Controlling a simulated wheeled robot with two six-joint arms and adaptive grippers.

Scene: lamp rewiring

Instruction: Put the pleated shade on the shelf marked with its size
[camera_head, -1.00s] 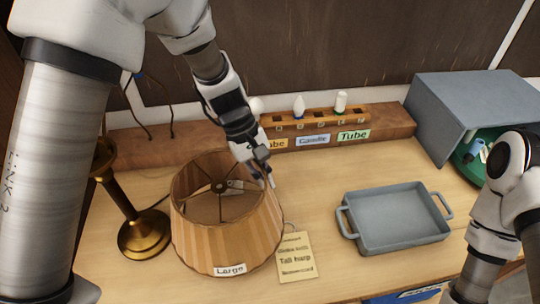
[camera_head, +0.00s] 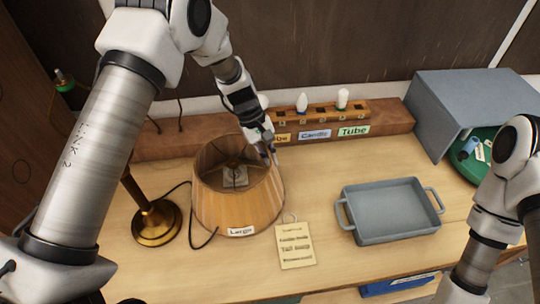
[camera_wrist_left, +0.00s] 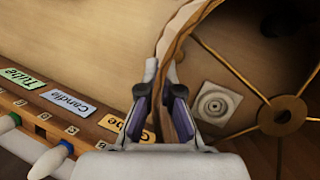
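The pleated shade (camera_head: 235,210), tan with a white "Large" label (camera_head: 241,231), is upright at the left centre of the table. I cannot tell whether its lower edge touches the table. My left gripper (camera_head: 268,148) is at its far right rim. In the left wrist view the fingers (camera_wrist_left: 160,100) straddle the rim of the shade (camera_wrist_left: 182,118), closed on its wall. The spider ring (camera_wrist_left: 282,115) shows inside. My right arm is at the right edge, its gripper out of view. No shelf with a readable size mark shows; a blue panel (camera_head: 415,282) is below the front edge.
A brass lamp base (camera_head: 157,222) with a dark cord stands left of the shade. A paper tag (camera_head: 296,245) and a grey tray (camera_head: 390,230) lie right. A bulb rack (camera_head: 320,112) stands behind; a grey box (camera_head: 460,95) is at back right.

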